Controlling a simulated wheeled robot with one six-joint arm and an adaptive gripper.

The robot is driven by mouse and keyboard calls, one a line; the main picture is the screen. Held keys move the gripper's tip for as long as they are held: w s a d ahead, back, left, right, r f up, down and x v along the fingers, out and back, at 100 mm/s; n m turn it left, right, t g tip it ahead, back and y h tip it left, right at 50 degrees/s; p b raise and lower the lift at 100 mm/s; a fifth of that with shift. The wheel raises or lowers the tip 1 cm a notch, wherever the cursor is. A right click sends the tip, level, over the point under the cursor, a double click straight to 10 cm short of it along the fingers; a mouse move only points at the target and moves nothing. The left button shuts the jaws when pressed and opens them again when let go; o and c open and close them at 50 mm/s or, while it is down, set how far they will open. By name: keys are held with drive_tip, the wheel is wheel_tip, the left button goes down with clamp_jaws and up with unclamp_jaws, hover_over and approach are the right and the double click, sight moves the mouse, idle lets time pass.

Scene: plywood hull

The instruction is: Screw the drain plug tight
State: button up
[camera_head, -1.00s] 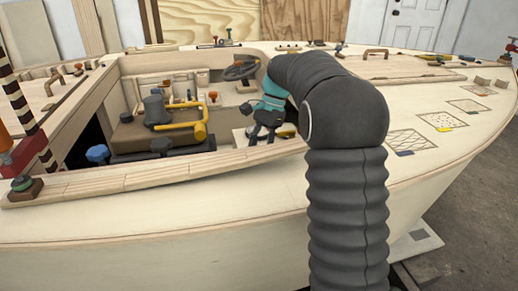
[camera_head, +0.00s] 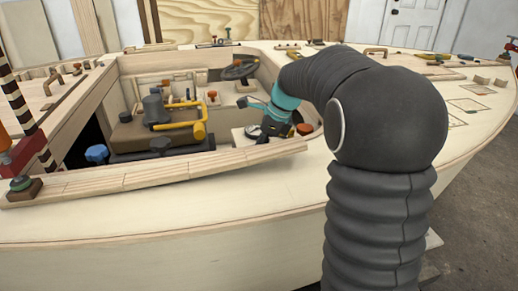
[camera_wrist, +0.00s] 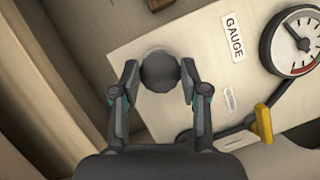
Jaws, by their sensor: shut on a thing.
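In the wrist view, my gripper (camera_wrist: 160,75) has one finger on each side of a dark round piece (camera_wrist: 159,72) and is shut on it. The piece stands over a pale panel. I cannot tell from its look whether it is the drain plug, or how deep it sits. In the head view, my teal-banded wrist (camera_head: 283,97) reaches down into the open cockpit, and the piece in the fingers cannot be made out.
The panel carries a dial gauge (camera_wrist: 295,42), a GAUGE label (camera_wrist: 234,36) and a yellow handle (camera_wrist: 264,123) right of my fingers. A pale wall (camera_wrist: 45,70) rises close on the left.

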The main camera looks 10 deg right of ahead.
drive_tip(key=m, duration=0.2)
drive_tip(key=m+t+h, duration=0.1)
drive_tip(key=m, duration=0.1)
drive_tip(key=m+t, duration=0.1)
drive_tip(key=m, duration=0.1)
drive_tip(key=shift+a+r, duration=0.15)
drive_tip(key=shift+r, duration=0.2)
drive_tip(key=m+t+h, duration=0.1)
drive_tip(key=m+h, duration=0.1)
drive_tip(key=m, duration=0.3)
drive_tip(key=shift+m, duration=0.3)
drive_tip(key=o, duration=0.9)
drive_tip(key=shift+o, duration=1.2)
drive_tip(key=shift+s+f, duration=0.1)
drive_tip(key=shift+f, duration=0.1)
drive_tip(key=a+v, duration=0.1)
drive_tip(key=v, duration=1.1)
drive_tip(key=shift+d, duration=0.3)
